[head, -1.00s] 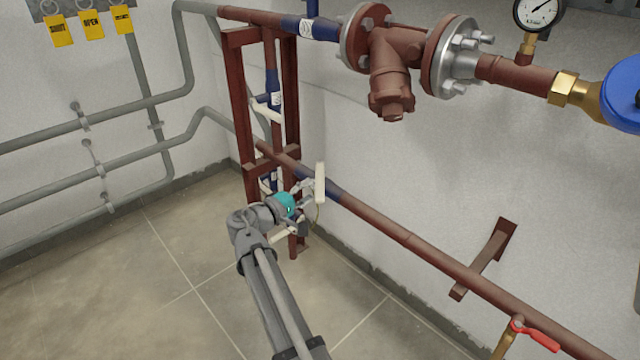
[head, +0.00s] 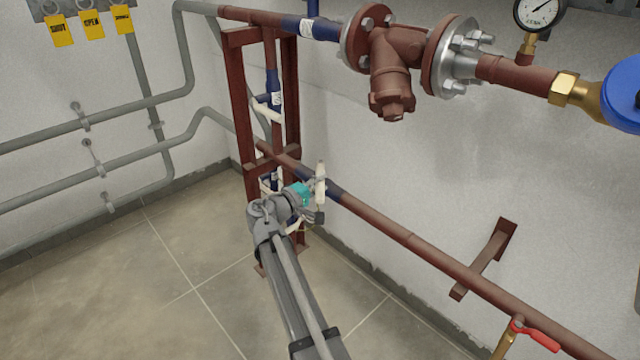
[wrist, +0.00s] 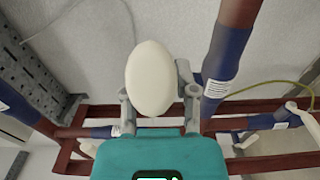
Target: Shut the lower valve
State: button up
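A white lever (head: 320,172) stands upright at a blue valve section (head: 333,193) of the lower brown pipe in the head view. My gripper (head: 317,201) is at this lever, with its fingers spread. In the wrist view the lever shows as a pale oval end (wrist: 150,78) in front of the fingers of my gripper (wrist: 155,82), one finger at each side. I cannot tell whether either finger touches it. The blue valve body (wrist: 222,70) is right of the fingers there. My gripper and wrist partly cover the valve in the head view.
A red-brown frame (head: 240,110) stands behind my gripper, with another white-levered blue valve (head: 272,101) higher up. A red-handled valve (head: 537,336) is at lower right. Yellow tags (head: 92,25) hang at upper left. The tiled floor (head: 110,290) is clear.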

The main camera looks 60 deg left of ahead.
grip_shut()
jog(key=shift+w, duration=0.1)
